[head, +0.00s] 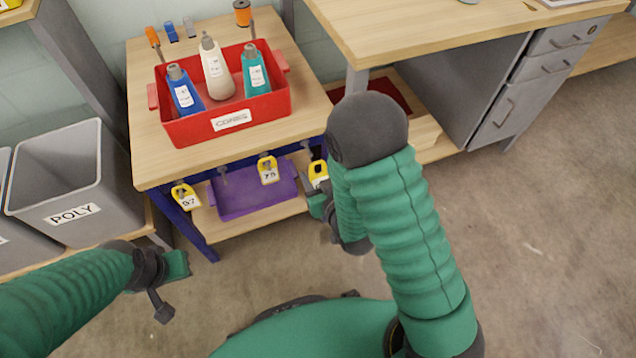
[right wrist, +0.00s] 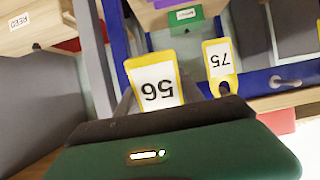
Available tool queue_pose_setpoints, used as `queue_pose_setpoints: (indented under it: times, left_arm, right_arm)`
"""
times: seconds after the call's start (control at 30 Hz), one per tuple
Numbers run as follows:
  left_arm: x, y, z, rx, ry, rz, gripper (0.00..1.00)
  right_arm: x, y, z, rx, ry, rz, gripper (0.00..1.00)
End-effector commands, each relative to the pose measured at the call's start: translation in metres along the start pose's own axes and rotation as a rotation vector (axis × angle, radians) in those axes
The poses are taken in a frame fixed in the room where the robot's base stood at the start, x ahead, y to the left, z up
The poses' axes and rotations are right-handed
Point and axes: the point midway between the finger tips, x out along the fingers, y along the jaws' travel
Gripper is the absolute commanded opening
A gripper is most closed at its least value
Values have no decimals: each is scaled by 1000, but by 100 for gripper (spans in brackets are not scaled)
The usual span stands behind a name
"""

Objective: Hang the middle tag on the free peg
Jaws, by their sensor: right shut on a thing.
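Three yellow-framed white tags show along the front of the wooden stand. The left tag (head: 185,196) reads 57 or 97. The tag reading 75 (head: 268,170) hangs on its peg and also shows upside down in the right wrist view (right wrist: 219,66). The tag reading 56 (head: 318,173) is at the right; it looms close in the right wrist view (right wrist: 157,84). My right gripper (head: 318,192) is shut on tag 56; whether this tag touches a peg is unclear. A bare peg (head: 222,174) lies between the left tag and tag 75. My left gripper (head: 170,288) is away from the tags.
A red bin (head: 200,130) with several bottles stands on the stand's top. A purple bin (head: 245,200) sits on the shelf below the pegs. Grey POLY bins (head: 60,185) are at left, a wooden desk (head: 410,30) at right. The floor in front is clear.

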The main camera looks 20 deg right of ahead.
Motion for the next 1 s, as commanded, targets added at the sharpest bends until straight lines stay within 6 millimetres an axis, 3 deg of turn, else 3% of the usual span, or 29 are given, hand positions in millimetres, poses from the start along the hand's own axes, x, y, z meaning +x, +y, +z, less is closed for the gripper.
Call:
queue_pose_setpoints:
  times: [0.17,0.77,1.0]
  left_arm:
    - [12,0,3,0,0,0,0]
    - [10,0,2,0,0,0,0]
    - [17,0,4,0,0,0,0]
  right_arm:
    - [13,0,-3,0,3,0,6]
    - [53,0,-19,-1,0,1,6]
    - [67,0,-15,0,0,1,6]
